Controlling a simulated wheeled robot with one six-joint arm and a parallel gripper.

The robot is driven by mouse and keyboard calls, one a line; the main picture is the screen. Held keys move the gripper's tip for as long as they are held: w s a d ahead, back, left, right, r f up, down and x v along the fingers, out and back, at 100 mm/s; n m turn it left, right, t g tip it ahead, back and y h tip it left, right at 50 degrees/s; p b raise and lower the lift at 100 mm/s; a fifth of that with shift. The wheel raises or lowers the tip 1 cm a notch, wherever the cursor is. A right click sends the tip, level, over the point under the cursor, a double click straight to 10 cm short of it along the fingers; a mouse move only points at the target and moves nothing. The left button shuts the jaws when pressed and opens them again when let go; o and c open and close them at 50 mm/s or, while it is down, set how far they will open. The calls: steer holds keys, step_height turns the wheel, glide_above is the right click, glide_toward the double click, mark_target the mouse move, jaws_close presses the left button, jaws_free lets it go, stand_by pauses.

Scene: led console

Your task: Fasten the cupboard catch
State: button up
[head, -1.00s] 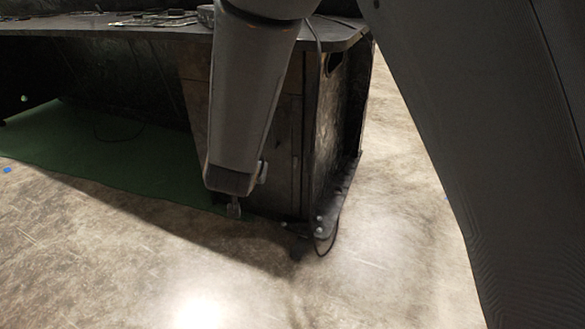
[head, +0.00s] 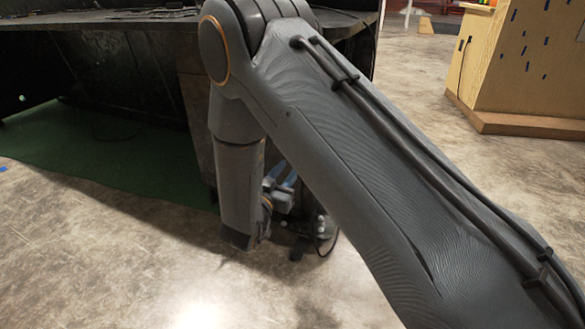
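The cupboard (head: 197,120) is the dark end section of a long black desk. My arm covers most of its front, leaving a strip at the left of the arm. I cannot make out the catch; it is hidden or too small to tell. My gripper (head: 283,177) shows as a small blue-grey piece with two prongs, low beside my forearm, in front of the cupboard's right lower part. It points up and away from me. I cannot tell whether it touches the cupboard, or how far apart its fingers are.
The black desk top (head: 130,30) overhangs the cupboard. A green mat (head: 90,155) lies under the desk at left. A dark cable (head: 330,243) loops onto the floor by the desk's foot. A yellow wooden box (head: 525,65) stands at back right. The front floor is clear.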

steer(key=b+x, duration=0.1)
steer(key=x, duration=0.2)
steer(key=shift+w, duration=0.2)
jaws_close()
